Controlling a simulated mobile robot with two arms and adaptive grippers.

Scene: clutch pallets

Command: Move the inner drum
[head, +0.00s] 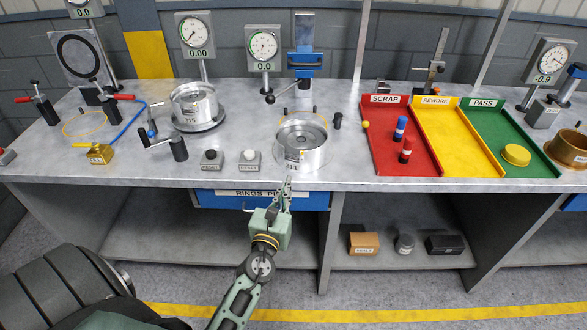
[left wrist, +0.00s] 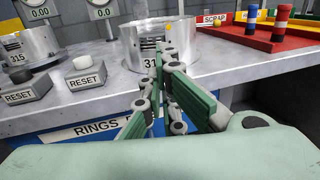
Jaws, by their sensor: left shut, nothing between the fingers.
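A silver metal drum (head: 302,148) with an open top and a dark centre stands near the table's front edge. A second silver drum (head: 194,106), labelled 315, sits on a round base to the left and further back. I cannot tell from the pictures which is the inner drum. My left gripper (head: 287,183) is shut and empty, just in front of and below the near drum at the table edge. In the left wrist view my fingers (left wrist: 168,52) overlap the near drum (left wrist: 141,40) and hide part of its label. My right gripper is not in view.
Two RESET buttons (head: 250,160) stand left of the near drum. Scrap (head: 377,150), rework and pass trays lie to the right, holding small pegs and a yellow disc. Dial gauges (head: 263,45) stand behind. A blue drawer (head: 225,198) is under the table edge.

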